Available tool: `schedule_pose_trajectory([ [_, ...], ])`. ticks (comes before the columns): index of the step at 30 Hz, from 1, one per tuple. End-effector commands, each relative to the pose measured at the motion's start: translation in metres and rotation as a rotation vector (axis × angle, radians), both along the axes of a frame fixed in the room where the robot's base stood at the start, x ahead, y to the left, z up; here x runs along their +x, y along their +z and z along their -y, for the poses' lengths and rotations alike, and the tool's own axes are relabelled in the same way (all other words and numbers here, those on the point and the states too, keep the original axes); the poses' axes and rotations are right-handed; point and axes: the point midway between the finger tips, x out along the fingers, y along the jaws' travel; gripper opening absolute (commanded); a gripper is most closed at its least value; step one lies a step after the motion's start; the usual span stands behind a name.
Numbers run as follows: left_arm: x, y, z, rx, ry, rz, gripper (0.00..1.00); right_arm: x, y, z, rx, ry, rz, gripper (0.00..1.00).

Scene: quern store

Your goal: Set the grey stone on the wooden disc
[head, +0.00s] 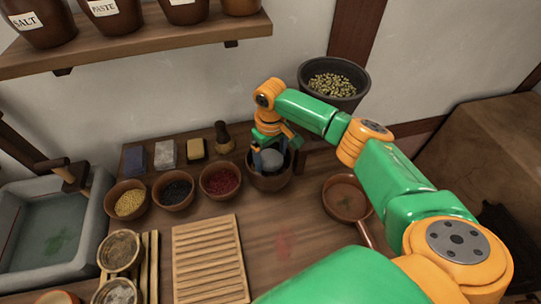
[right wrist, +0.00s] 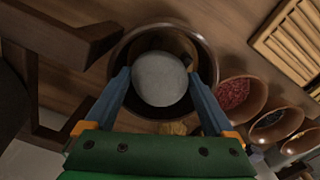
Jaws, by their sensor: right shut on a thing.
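My right gripper (head: 268,158) is shut on the grey stone (head: 272,160), a smooth round piece, at the mouth of a brown wooden bowl (head: 270,182). In the right wrist view the blue fingers (right wrist: 163,88) press on both sides of the stone (right wrist: 160,80). Below it is the dark round rim of the bowl (right wrist: 122,48). A brown round surface, which looks like the wooden disc (right wrist: 160,42), shows partly inside the bowl, mostly hidden by the stone. I cannot tell whether stone and disc touch. My left gripper is not in view.
Bowls of yellow grain (head: 130,203), dark grain (head: 173,190) and red beans (head: 220,181) stand left of the wooden bowl. A copper pan (head: 346,197) lies right, a slatted board (head: 209,262) in front. A dark pot (head: 333,82) stands behind.

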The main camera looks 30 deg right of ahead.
Motion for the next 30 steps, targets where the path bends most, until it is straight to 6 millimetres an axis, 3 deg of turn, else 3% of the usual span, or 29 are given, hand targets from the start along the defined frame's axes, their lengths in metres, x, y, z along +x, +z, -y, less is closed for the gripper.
schedule_pose_trajectory([
  [3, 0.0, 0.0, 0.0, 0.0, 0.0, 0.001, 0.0, 0.0, -0.002, 0.0, 0.001, 0.0, 0.0, 0.05],
  [4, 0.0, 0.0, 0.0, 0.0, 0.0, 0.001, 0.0, 0.0, -0.002, 0.0, 0.001, 0.0, 0.0, 0.96],
  [5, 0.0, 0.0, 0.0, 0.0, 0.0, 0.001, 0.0, 0.0, -0.002, 0.0, 0.001, 0.0, 0.0, 1.0],
  [14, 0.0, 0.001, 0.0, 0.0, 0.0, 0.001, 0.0, 0.001, 0.008, 0.0, 0.001, 0.001, 0.002, 1.0],
  [24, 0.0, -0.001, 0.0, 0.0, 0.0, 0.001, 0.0, 0.001, 0.097, -0.001, 0.003, 0.001, 0.004, 1.0],
  [30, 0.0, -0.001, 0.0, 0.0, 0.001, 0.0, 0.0, 0.001, 0.12, -0.001, 0.002, 0.0, 0.0, 1.0],
])
